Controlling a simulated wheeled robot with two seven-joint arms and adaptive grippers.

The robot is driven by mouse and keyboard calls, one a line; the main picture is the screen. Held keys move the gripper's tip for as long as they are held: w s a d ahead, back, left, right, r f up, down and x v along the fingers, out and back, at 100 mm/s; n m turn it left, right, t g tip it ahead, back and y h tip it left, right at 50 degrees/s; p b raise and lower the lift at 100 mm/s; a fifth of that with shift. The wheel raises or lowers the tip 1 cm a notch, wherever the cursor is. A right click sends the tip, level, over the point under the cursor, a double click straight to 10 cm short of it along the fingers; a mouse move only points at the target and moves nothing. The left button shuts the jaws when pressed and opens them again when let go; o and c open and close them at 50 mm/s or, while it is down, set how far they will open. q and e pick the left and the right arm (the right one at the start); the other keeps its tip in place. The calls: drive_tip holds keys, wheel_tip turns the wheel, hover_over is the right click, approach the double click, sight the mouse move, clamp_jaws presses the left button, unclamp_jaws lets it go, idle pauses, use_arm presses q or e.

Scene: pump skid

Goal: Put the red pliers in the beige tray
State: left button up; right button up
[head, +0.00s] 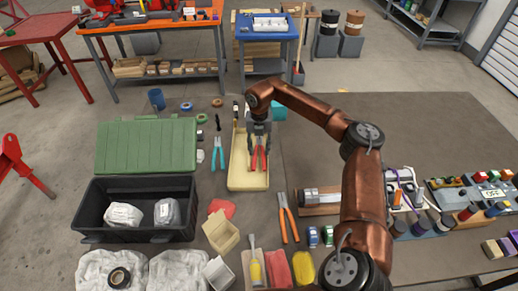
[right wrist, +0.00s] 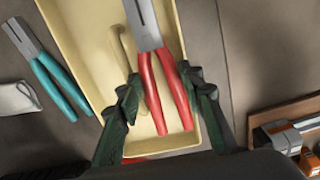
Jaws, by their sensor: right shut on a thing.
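The red pliers (head: 262,160) are held in my right gripper (head: 259,141), over the beige tray (head: 247,184). In the right wrist view the red pliers (right wrist: 167,90) lie between the dark fingers of the right gripper (right wrist: 166,92), handles toward the camera and grey jaws pointing away. The beige tray (right wrist: 88,62) is beneath them. Whether the pliers touch the tray floor I cannot tell. A pale, curved thing (right wrist: 128,62) lies in the tray beside the pliers. My left gripper is not in view.
Teal-handled pliers (head: 218,152) lie left of the tray, and orange-handled pliers (head: 288,217) lie to its lower right. A black toolbox (head: 137,236) with a green lid (head: 146,146) stands at the left. Small open boxes (head: 220,231) stand below the tray.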

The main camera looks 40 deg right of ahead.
drive_tip(key=o, duration=1.1)
wheel_tip(320, 180, up, 12)
drive_tip(key=shift+f, duration=0.1)
idle(0.4)
